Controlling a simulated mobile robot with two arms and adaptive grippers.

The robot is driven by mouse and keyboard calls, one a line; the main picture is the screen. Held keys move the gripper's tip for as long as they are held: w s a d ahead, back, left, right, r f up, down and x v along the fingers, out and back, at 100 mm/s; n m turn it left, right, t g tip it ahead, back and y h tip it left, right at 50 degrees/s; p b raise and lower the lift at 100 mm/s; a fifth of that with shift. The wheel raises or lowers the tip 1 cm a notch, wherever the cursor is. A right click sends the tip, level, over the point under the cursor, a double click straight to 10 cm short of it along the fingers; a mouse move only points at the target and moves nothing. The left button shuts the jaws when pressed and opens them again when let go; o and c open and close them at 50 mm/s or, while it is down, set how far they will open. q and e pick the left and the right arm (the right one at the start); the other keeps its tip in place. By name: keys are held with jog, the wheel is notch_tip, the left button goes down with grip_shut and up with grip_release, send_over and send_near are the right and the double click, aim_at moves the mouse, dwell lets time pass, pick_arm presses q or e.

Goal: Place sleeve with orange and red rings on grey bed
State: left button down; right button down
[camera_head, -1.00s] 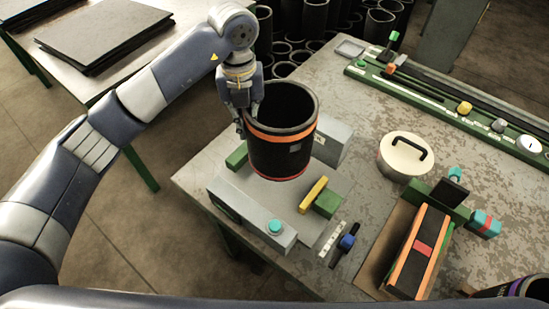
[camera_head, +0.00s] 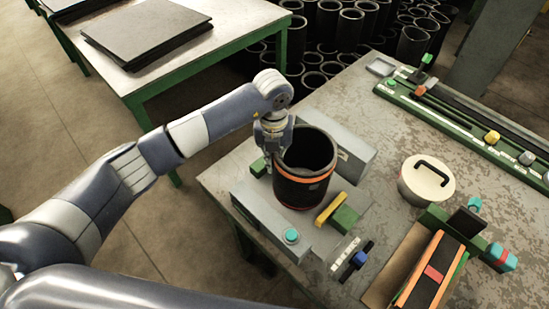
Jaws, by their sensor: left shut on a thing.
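The black sleeve (camera_head: 302,189) with an orange ring and a red ring stands roughly upright, low over the grey bed (camera_head: 292,218) between two grey blocks. I cannot tell whether its base touches the bed. My left gripper (camera_head: 272,160) is shut on the sleeve's wall at its left rim. The sleeve hides part of the bed and the far finger. My right gripper is not in view.
A grey box with a teal button (camera_head: 291,236) lies in front of the bed, and a yellow-topped green block (camera_head: 338,212) to its right. A lidded pot (camera_head: 426,180), an orange-edged black block (camera_head: 428,280) and a green rail (camera_head: 470,128) stand further right.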

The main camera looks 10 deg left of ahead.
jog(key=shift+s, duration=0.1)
pick_arm(q)
jog(key=c, duration=2.2)
grip_release()
jog(key=shift+f, duration=0.15)
jog(key=o, duration=0.4)
jog(key=shift+o, duration=0.2)
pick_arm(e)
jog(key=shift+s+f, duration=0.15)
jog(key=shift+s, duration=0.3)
